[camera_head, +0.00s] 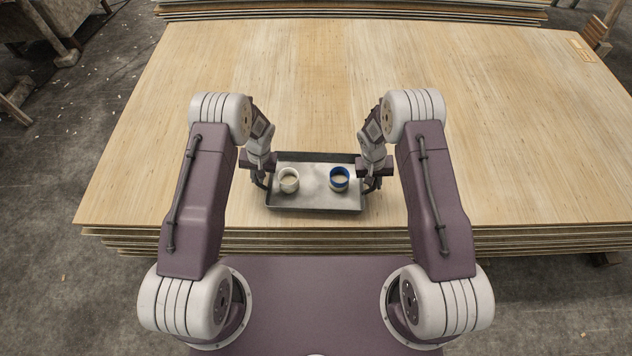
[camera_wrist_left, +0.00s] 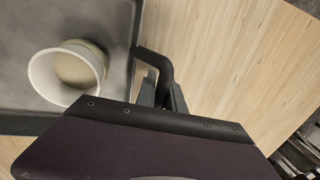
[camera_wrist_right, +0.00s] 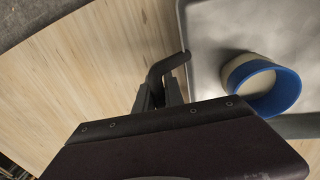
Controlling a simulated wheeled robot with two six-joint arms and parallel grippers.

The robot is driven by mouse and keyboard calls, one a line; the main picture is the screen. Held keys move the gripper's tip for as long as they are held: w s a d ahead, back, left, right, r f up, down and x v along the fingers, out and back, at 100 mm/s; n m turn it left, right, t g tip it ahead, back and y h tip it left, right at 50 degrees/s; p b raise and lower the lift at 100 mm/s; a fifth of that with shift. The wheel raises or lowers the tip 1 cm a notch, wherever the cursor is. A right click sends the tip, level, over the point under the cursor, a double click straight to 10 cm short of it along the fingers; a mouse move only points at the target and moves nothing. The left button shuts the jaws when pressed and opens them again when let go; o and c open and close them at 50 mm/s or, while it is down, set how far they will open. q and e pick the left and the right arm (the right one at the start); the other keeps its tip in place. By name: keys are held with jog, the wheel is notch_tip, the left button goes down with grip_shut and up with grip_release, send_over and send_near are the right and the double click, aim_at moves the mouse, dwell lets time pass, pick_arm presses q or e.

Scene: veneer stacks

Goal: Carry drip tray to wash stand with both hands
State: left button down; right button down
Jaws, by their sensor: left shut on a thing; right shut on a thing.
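The drip tray (camera_head: 314,199) is a grey metal tray with a raised rim near the front edge of the veneer stack. It carries a white cup (camera_head: 289,180) on its left and a blue-rimmed cup (camera_head: 339,179) on its right, both upright. My left gripper (camera_head: 262,181) is shut on the tray's left handle, a dark bar seen in the left wrist view (camera_wrist_left: 160,70). My right gripper (camera_head: 372,182) is shut on the right handle, which shows in the right wrist view (camera_wrist_right: 165,68). I cannot tell whether the tray touches the veneer. No wash stand is recognisable.
The wide veneer stack (camera_head: 300,80) is bare around and beyond the tray. Another stack (camera_head: 360,10) stands behind it. Wooden furniture legs (camera_head: 62,45) show at the upper left. Grey floor lies on the left.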

pick_arm(q)
jog(key=shift+r, duration=0.1)
pick_arm(e)
jog(key=shift+r, duration=0.1)
dwell(0.6)
